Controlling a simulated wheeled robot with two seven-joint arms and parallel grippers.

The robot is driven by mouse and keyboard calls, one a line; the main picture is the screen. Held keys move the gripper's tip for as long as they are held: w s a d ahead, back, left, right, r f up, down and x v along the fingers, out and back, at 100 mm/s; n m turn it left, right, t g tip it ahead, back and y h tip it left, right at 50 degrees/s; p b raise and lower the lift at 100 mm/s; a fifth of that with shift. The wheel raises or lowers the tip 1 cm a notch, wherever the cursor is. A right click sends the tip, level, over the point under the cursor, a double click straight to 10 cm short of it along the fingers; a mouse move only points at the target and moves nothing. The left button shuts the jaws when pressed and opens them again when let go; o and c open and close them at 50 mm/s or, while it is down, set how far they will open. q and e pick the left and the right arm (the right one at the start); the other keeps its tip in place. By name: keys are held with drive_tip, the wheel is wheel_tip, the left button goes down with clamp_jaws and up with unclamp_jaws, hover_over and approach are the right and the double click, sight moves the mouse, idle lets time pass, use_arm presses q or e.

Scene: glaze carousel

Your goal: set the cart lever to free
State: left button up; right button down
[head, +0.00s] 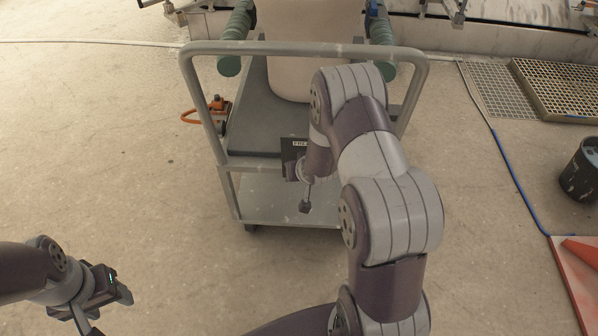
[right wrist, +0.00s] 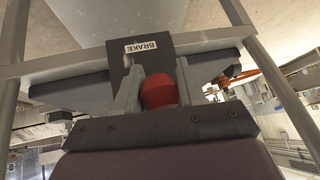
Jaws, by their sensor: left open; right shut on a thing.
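The cart (head: 190,100) is a grey metal frame with a push handle towards me. A dark lever plate (head: 289,153) on its near side has a FREE label (head: 300,143) at the top. In the right wrist view the plate shows a BRAKE label (right wrist: 141,46), upside down. My right gripper (right wrist: 157,88) is shut on the lever's red knob (right wrist: 162,92). The lever's shaft is hidden, so I cannot tell its exact setting. In the head view, my right arm hides the knob. My left gripper (head: 117,283) is open and empty at lower left, away from the cart.
A large pale vessel (head: 290,45) stands on the cart's upper deck, between green padded rollers (head: 234,40). At right are floor grates (head: 505,92), a dark bucket (head: 580,172) and a blue hose (head: 515,180). Floor at left is clear.

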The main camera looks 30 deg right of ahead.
drive_tip(key=shift+w+r, duration=0.25)
drive_tip(key=c, duration=1)
unclamp_jaws()
drive_tip(key=o, duration=0.3)
drive_tip(key=shift+s+f, duration=0.1)
drive_tip(key=shift+s, duration=0.05)
drive_tip(key=p+v, duration=0.4)
drive_tip(key=v, duration=0.8)
drive_tip(key=shift+s+r, duration=0.25)
drive_tip(key=shift+r, duration=0.05)
